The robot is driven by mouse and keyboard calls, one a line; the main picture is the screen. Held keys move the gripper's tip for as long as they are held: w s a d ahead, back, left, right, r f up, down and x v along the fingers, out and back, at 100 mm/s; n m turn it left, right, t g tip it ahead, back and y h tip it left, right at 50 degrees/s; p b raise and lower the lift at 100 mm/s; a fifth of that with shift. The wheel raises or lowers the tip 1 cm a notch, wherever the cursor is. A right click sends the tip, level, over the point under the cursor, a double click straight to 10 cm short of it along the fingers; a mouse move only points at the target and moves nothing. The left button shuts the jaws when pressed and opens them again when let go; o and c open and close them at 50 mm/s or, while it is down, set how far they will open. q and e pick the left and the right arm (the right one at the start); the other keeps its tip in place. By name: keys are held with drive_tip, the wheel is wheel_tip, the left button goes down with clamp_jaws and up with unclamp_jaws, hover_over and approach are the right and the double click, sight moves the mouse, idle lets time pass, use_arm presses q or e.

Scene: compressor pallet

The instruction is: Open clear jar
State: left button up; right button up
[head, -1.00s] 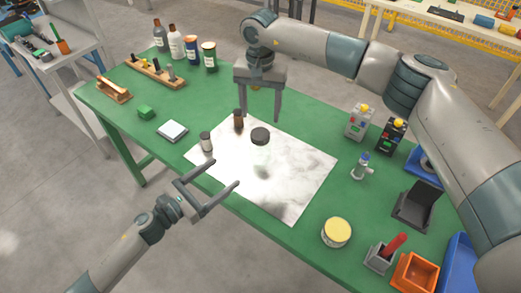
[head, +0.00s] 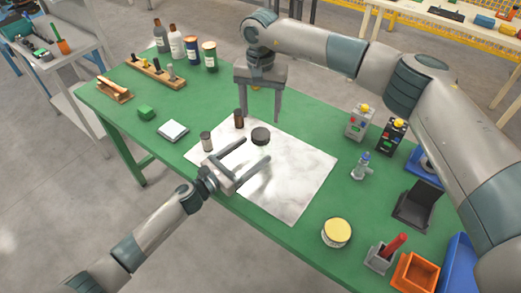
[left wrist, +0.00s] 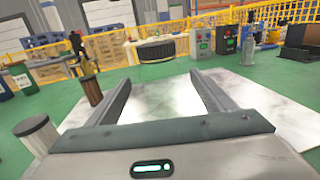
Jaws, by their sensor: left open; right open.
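The clear jar stands upright on the white marbled mat (head: 295,190); its dark ribbed lid (head: 260,136) is on top. Its see-through body is hard to make out. My left gripper (head: 256,150) is open and empty, its fingertips close in front of the jar. In the left wrist view the lid (left wrist: 156,49) shows ahead, between and above the open fingers (left wrist: 161,79); contact cannot be told. My right gripper (head: 259,117) is open, pointing down, behind and above the jar, and holds nothing.
A brown bottle (head: 239,119) and a small dark-capped jar (head: 206,142) stand near the mat's left side. A white square block (head: 172,130) lies further left. Two control boxes (head: 360,122) and a yellow-topped tin (head: 336,232) are to the right. The mat's front right is clear.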

sight(261, 145)
use_arm(q)
drive_tip(key=shift+x, duration=2.45)
clamp_jaws()
use_arm(e)
drive_tip(key=shift+m, duration=0.4)
